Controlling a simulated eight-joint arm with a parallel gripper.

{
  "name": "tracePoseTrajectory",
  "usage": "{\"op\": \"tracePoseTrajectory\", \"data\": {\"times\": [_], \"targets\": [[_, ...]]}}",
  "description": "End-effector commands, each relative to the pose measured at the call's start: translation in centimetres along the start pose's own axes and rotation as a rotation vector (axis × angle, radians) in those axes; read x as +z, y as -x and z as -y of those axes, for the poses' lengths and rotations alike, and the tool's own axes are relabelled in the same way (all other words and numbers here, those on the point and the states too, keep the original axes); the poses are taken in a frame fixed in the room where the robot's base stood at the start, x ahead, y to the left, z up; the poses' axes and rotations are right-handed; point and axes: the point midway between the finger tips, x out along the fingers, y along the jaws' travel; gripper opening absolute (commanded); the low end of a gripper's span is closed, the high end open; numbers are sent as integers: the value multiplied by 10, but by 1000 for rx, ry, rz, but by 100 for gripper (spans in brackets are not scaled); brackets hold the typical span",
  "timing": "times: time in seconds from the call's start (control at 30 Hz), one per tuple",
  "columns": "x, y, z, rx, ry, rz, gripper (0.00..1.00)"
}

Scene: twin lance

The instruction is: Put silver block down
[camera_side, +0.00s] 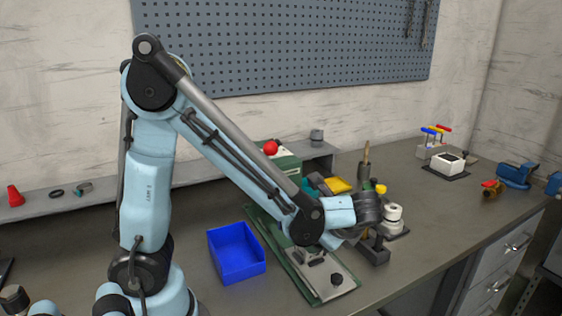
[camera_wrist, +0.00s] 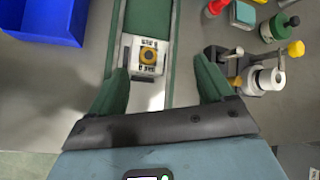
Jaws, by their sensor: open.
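The silver block (camera_wrist: 143,56), pale with a dark-and-yellow round mark and lettering on top, shows in the wrist view over the green-edged strip (camera_wrist: 137,17). My gripper (camera_wrist: 160,72) is open, with one green finger to the left of the block and the other to its right. A wide gap shows between the block and the right finger. I cannot tell whether the left finger touches it. In the side view my arm reaches down over the strip, and I cannot make out the block or the fingertips there.
A blue bin (camera_side: 236,253) stands left of the strip; it also shows in the wrist view (camera_wrist: 48,20). A dark stand with white round parts (camera_side: 393,214) is close on the right. Several small items crowd behind it. Bare bench lies at the front right.

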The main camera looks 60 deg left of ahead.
Motion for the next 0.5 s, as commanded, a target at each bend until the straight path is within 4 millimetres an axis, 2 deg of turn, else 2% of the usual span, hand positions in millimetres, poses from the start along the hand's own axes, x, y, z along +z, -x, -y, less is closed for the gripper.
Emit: {"op": "tracePoseTrajectory", "data": {"times": [0.2,0.5], "targets": [[-15,-9,-3,-5,-249,224,81],[-27,-13,-18,31,-436,425,81]]}}
